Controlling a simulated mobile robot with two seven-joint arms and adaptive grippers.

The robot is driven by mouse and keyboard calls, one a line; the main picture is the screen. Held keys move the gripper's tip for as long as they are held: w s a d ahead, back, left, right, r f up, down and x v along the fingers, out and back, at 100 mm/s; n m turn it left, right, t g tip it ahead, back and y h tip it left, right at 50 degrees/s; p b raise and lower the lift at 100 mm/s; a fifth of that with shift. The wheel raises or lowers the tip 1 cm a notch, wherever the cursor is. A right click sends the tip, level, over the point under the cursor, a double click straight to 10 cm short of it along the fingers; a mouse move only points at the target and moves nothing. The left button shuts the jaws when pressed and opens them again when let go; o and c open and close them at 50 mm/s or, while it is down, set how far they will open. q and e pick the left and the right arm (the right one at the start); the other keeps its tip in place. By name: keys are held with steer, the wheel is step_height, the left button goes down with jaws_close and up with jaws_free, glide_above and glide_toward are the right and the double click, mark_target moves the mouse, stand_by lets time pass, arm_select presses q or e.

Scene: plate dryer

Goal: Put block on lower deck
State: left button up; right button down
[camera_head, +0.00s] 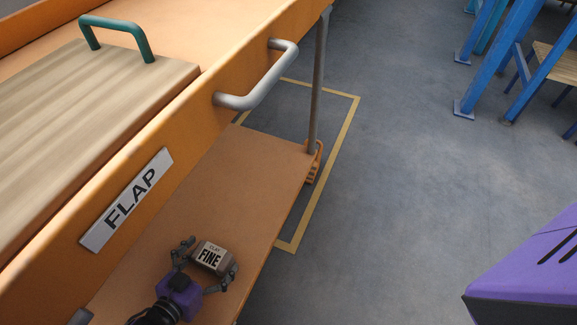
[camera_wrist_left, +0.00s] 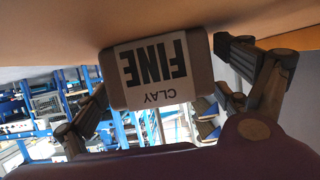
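The block (camera_head: 212,258) is a grey-brown brick with a white label reading "CLAY FINE". It sits on the orange lower deck (camera_head: 225,185) of the cart, towards the front. In the left wrist view the block (camera_wrist_left: 155,68) appears upside down, its base against the orange deck surface (camera_wrist_left: 60,35). My left gripper (camera_head: 208,266) has its fingers spread on both sides of the block. In the left wrist view narrow gaps seem to show between fingers and block, so it looks open. My right gripper is not in view.
Above the deck is the orange upper frame with a "FLAP" sign (camera_head: 127,200), a grey handle (camera_head: 262,82) and a wooden flap (camera_head: 85,120) with a green handle (camera_head: 118,35). A grey post (camera_head: 318,90) stands at the deck's far corner. The floor (camera_head: 420,170) to the right is clear.

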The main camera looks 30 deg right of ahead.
arm_select(q)
steer(key=shift+r, duration=0.1)
steer(key=shift+s+a+r, duration=0.1)
steer(key=shift+r, duration=0.05)
steer(key=p+v, duration=0.4)
steer(key=v, duration=0.6)
steer(key=shift+s+a+r+p, duration=0.1)
steer(key=shift+s+a+p, duration=0.1)
steer(key=shift+a+p, duration=0.1)
steer(key=shift+s+a+r, duration=0.15)
steer(key=shift+s+a, duration=0.15)
steer(key=shift+a, duration=0.1)
